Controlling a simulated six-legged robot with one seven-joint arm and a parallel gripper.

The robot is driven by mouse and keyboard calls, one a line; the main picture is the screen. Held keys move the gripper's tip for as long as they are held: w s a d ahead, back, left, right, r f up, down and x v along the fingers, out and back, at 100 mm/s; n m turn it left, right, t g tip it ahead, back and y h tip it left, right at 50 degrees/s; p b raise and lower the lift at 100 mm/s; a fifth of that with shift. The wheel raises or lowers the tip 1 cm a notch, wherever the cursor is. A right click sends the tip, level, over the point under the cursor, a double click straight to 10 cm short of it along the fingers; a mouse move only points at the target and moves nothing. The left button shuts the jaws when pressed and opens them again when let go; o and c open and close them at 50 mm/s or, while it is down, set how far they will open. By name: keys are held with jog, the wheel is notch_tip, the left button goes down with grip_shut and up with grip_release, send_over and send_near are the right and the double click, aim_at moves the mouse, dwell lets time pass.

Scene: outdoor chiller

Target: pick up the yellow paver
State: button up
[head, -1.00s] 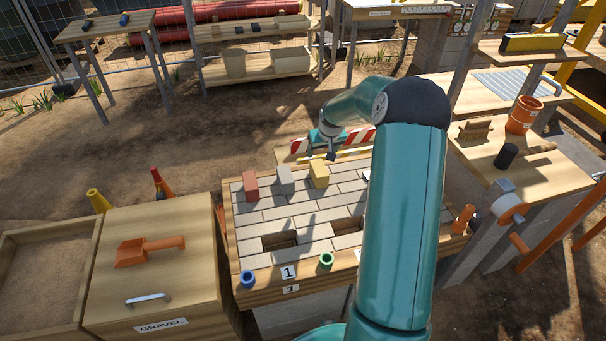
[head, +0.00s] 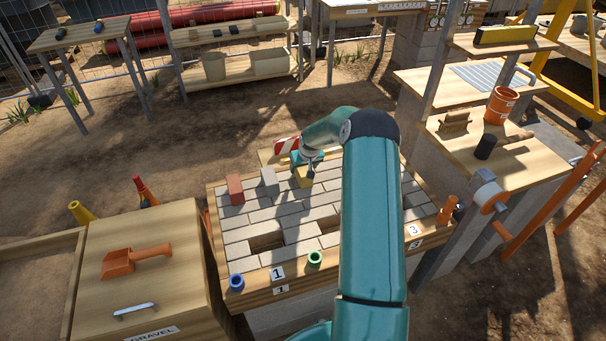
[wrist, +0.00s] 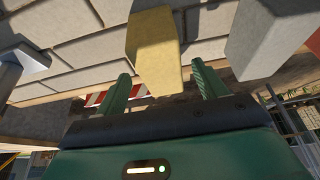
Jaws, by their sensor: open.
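The yellow paver (head: 304,177) stands on the paved table top (head: 252,216), at the right end of a row with a grey paver (head: 270,182) and a red paver (head: 235,189). My gripper (head: 309,162) is right at the yellow paver in the head view, partly covering its top. In the wrist view the yellow paver (wrist: 154,48) lies between and just beyond the two green fingers of my gripper (wrist: 162,82). The fingers are apart, with a gap on each side of the paver. The grey paver (wrist: 268,38) is to the right there.
The paved top has open slots (head: 267,241) near its front. Blue (head: 236,282) and green (head: 315,259) cups sit on its front edge. A red-and-white barrier (head: 287,146) stands behind. A gravel box (head: 150,290) with an orange scoop (head: 135,259) is at left.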

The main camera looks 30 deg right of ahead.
jog(key=shift+x, duration=1.2)
jog(key=shift+f, duration=0.25)
jog(key=shift+w+r, duration=0.1)
jog(key=c, duration=1.5)
jog(key=shift+r, duration=0.1)
